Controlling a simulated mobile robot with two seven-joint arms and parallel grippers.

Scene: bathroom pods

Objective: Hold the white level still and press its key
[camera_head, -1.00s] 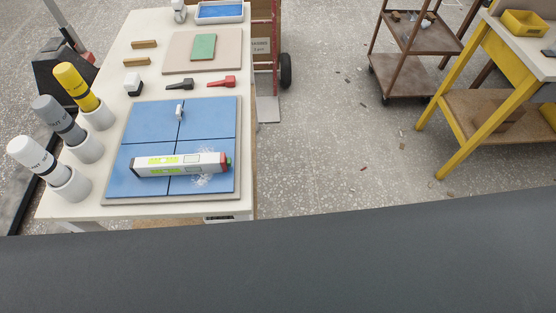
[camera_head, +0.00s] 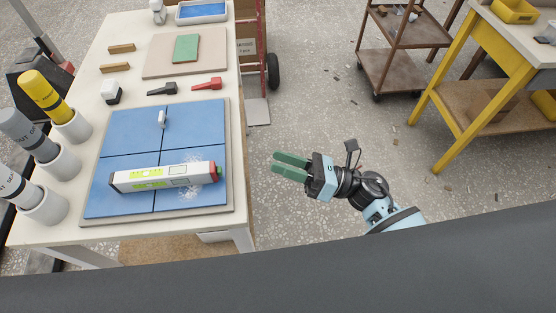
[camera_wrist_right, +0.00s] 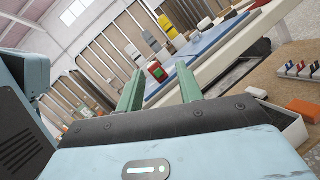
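The white level (camera_head: 165,177) lies across the blue tiled panel (camera_head: 120,137) on the table, with yellow-green vials, a small display and a red-and-dark right end. I cannot make out its key. My right gripper (camera_head: 280,166) is off the table's right edge, pointing left towards the level, apart from it. Its two green fingers are spread with nothing between them. In the right wrist view, the fingers (camera_wrist_right: 160,92) stand apart, and the level's red end (camera_wrist_right: 156,71) shows beyond them. My left gripper is in no view.
Cartridges in white cups (camera_head: 73,127) line the table's left side. A red nozzle (camera_head: 207,84) and a dark nozzle (camera_head: 162,89) lie behind the panel. A hand truck (camera_head: 262,50), a brown cart (camera_head: 390,70) and a yellow-legged bench (camera_head: 455,85) stand beyond open floor.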

